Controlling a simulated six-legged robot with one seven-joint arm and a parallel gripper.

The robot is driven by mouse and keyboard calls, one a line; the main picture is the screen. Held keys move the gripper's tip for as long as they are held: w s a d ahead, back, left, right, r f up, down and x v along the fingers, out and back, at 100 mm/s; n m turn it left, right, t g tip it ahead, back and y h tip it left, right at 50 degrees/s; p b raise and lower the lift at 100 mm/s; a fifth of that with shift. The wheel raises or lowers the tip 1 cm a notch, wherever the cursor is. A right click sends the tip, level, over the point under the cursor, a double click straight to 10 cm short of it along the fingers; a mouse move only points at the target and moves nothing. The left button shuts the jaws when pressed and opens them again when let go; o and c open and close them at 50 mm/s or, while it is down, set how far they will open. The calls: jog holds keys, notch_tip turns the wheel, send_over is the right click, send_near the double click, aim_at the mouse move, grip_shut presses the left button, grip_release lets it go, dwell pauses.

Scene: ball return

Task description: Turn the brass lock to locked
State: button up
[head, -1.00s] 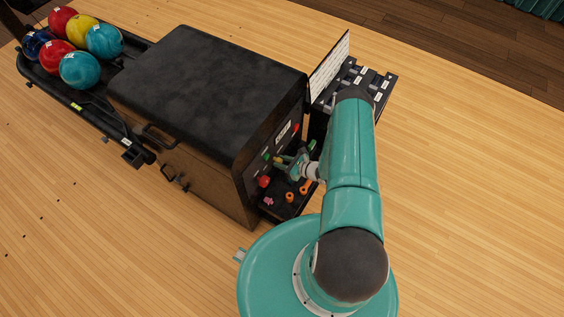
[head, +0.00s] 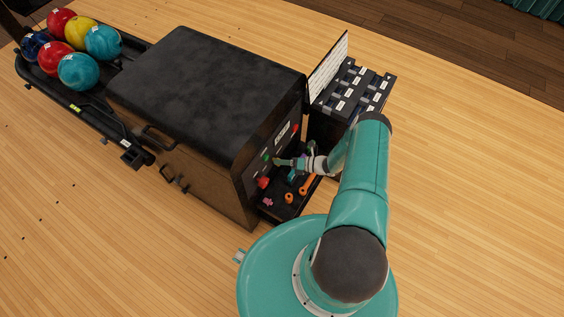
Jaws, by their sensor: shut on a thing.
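My gripper (head: 283,162) reaches in from the right to the control panel (head: 257,177) on the near right end of the dark machine. Its fingertips are at the panel, shut on a small part there that I take to be the brass lock. The fingers cover that part, so the way the lock is turned cannot be made out.
A red knob (head: 263,183) and a red button (head: 295,130) sit on the panel. Below it, a dark tray holds orange parts (head: 289,198) and a pink piece (head: 268,202). A labelled black rack (head: 352,90) stands behind. Bowling balls (head: 78,71) fill the left rack.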

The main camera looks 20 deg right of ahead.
jog(key=m+y, duration=0.1)
jog(key=m, duration=0.2)
jog(key=shift+d+f+m+y, duration=0.1)
jog(key=shift+f+m+y, duration=0.05)
jog(key=shift+m+y, duration=0.25)
dwell(0.3)
jog(key=o, duration=1)
jog(key=v, duration=1.3)
jog(key=shift+s+d+f, duration=0.15)
jog(key=shift+s+d, duration=0.1)
jog(key=shift+d, duration=0.05)
